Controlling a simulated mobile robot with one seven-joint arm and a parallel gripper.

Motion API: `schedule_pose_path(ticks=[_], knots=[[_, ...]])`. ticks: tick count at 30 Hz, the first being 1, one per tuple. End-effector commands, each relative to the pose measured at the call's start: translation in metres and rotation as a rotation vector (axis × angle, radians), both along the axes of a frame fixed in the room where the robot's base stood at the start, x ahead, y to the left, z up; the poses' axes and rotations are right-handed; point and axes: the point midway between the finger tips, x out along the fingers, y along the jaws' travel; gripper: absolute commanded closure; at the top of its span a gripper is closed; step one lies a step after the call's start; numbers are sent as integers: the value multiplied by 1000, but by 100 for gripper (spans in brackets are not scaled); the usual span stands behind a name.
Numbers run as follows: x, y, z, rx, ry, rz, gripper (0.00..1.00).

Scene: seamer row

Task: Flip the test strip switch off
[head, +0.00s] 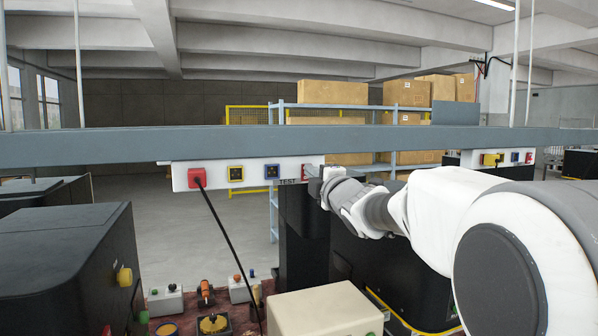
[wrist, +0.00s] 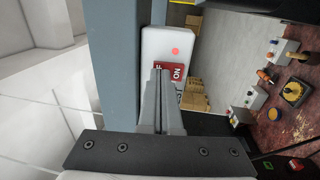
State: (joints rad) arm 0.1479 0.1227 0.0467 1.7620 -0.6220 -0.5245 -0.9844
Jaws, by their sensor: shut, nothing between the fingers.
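The test strip (head: 208,181) is a white bar under a grey rail, with a red plug, a yellow-framed socket, a blue-framed socket and a TEST label (head: 287,182). My gripper (head: 314,172) is at its right end and hides the switch there. In the wrist view, my gripper (wrist: 163,72) is shut and empty, its tips over the red switch (wrist: 178,72). "ON" shows right of the tips and part of another marking left of them. A round red light (wrist: 175,51) is on the strip's end. Whether the tips touch the switch, I cannot tell.
The grey rail (head: 120,147) runs across the view just above the strip. A black cable (head: 226,240) hangs from the plug. Dark machines (head: 60,255) stand below, with a bench of small control boxes (head: 165,300). Another strip (head: 470,159) is at the right.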

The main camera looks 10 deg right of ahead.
Motion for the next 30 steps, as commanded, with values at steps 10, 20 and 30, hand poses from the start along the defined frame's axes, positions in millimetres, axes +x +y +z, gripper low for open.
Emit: schedule_pose_path(ticks=[10, 20, 30], knots=[[1, 0, 4, -2, 12, 1, 100], [10, 2, 6, -20, 95, 1, 100], [10, 3, 10, -17, 90, 2, 100]])
